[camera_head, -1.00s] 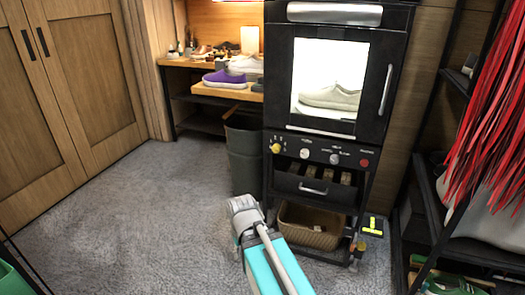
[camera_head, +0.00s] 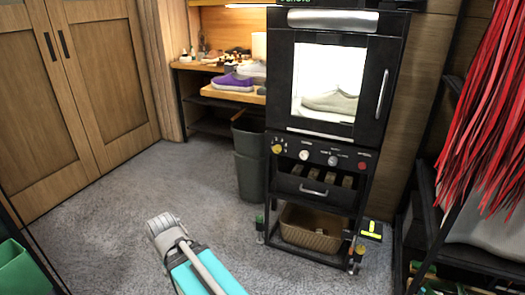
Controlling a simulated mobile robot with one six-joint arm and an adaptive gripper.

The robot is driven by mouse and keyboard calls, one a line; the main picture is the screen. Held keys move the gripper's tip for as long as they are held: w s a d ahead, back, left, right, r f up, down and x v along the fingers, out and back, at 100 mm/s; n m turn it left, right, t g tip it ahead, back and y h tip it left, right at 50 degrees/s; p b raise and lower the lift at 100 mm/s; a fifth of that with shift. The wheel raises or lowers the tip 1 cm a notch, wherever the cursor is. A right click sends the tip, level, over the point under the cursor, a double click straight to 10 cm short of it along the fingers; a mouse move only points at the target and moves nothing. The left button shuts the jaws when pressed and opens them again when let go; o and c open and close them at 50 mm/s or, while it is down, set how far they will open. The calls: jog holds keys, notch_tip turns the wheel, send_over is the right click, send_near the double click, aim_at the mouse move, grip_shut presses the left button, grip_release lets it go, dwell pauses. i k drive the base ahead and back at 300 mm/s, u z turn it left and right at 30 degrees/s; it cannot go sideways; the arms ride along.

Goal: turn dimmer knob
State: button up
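A black cabinet (camera_head: 390,62) stands right of centre, with a lit window that has a pale sneaker (camera_head: 331,103) behind it. Its control panel (camera_head: 319,150) carries a yellow knob (camera_head: 277,149) at the left, a white knob (camera_head: 304,155), a grey knob (camera_head: 333,160) and a red button (camera_head: 362,166). Which of these is the dimmer I cannot tell, as the labels are too small. My arm, grey and turquoise, reaches up from the bottom edge, left of and apart from the cabinet. Its gripper fingers do not show.
A dark bin (camera_head: 250,165) stands left of the cabinet, and a wicker basket (camera_head: 312,228) sits on its bottom shelf. A workbench with a purple sneaker (camera_head: 232,82) is behind. Red strips (camera_head: 485,130) hang at the right. The grey carpet (camera_head: 110,215) at the left is clear.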

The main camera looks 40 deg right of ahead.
aim_at(277, 149)
jog(key=u, duration=0.7)
jog(key=k, duration=0.65)
jog(key=z, duration=1.6)
jog(key=i, duration=0.3)
jog(key=z, duration=0.1)
